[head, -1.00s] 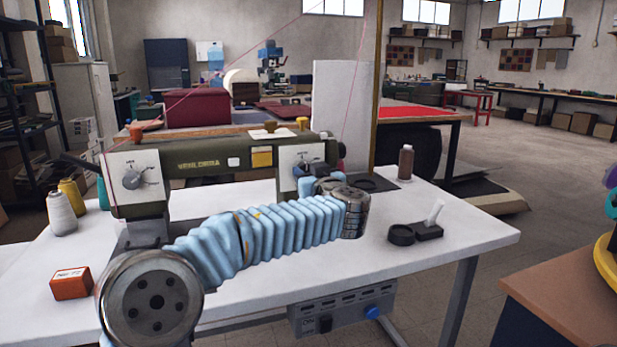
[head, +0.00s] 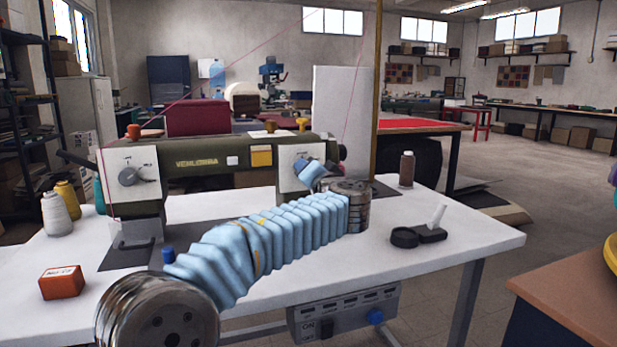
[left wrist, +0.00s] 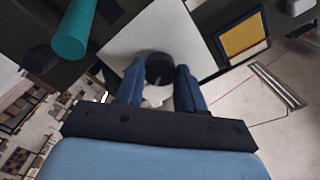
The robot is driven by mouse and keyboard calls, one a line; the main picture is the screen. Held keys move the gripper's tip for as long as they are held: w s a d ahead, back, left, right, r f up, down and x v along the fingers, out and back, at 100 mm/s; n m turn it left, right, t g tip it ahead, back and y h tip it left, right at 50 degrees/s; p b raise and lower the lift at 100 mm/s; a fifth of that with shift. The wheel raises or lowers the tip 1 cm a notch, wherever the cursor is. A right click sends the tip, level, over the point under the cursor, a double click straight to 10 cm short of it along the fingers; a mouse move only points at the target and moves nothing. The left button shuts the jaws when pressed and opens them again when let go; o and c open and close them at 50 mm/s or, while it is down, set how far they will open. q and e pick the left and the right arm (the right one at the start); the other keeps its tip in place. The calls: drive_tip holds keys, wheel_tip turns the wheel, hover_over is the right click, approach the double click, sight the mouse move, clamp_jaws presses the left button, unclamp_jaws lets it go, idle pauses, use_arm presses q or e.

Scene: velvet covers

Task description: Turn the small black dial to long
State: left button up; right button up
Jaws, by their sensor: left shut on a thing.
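The sewing machine (head: 200,160) is olive green with a white panel at each end. The small black dial (left wrist: 158,69) is on a white panel (left wrist: 150,35), with a pale line across its face. My left gripper (head: 312,172) is at the right-hand panel (head: 290,158). In the left wrist view its blue fingers (left wrist: 158,88) are shut on the dial, one on each side. In the head view the fingers hide most of the dial, and I cannot read its marks. My right gripper is not in view.
An orange-red box (head: 61,282) and thread spools (head: 56,213) stand at the left of the white table (head: 440,265). A brown bottle (head: 406,169) and a black holder (head: 430,234) are at the right.

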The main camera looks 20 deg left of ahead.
use_arm(q)
drive_tip(key=m, duration=0.6)
drive_tip(key=shift+m+p, duration=0.3)
drive_tip(key=shift+p, duration=0.05)
drive_tip(key=m+p, duration=0.1)
drive_tip(key=m, duration=0.3)
drive_tip(key=shift+f+m+p, duration=0.1)
drive_tip(key=shift+m+p, duration=0.35)
drive_tip(key=shift+m, duration=0.65)
drive_tip(key=o, duration=1)
drive_tip(key=shift+o, duration=0.2)
